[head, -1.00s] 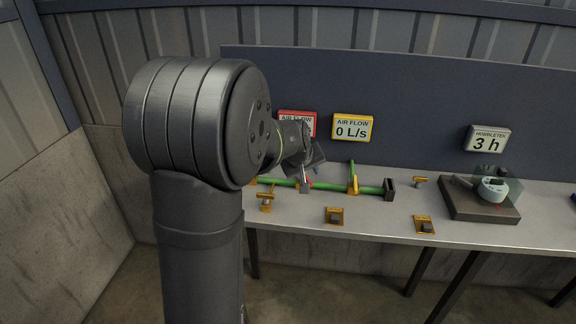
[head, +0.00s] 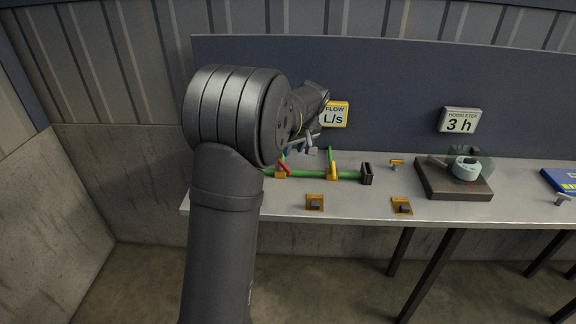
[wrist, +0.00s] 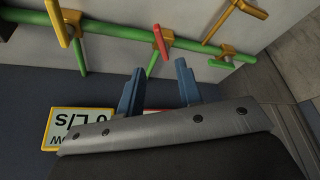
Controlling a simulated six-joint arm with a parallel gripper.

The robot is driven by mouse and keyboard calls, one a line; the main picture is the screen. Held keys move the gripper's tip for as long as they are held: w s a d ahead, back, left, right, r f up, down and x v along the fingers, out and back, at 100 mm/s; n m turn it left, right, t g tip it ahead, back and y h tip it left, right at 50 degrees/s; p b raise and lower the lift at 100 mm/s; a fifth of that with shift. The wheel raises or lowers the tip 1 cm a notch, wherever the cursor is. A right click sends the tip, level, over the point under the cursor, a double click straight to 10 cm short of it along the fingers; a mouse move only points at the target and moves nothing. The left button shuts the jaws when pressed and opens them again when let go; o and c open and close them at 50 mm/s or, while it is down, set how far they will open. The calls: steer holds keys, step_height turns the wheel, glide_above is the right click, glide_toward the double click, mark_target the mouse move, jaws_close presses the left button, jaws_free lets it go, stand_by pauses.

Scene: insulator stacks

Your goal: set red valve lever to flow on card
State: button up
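The red valve lever (head: 284,167) sits on a green pipe (head: 305,174) on the bench, slanted across it. In the wrist view the red lever (wrist: 161,42) points across the pipe, towards my gripper. My gripper (wrist: 158,84) is open, its two blue-grey fingers apart with nothing between them, and the lever stands just beyond their tips. In the head view my gripper (head: 303,148) hovers above and behind the pipe. The red air flow card is hidden behind my arm in the head view; only a red edge (wrist: 155,111) shows in the wrist view, its number unreadable.
A yellow lever (head: 332,171) stands on the same pipe beside the red one. The yellow air flow card (head: 336,114) is partly covered by my arm. A grey 3 h card (head: 460,120) and a dark block with a device (head: 455,192) stand to the right.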

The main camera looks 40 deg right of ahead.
mark_target(287, 168)
steer(key=x, duration=1)
steer(key=shift+c, duration=0.2)
jaws_close()
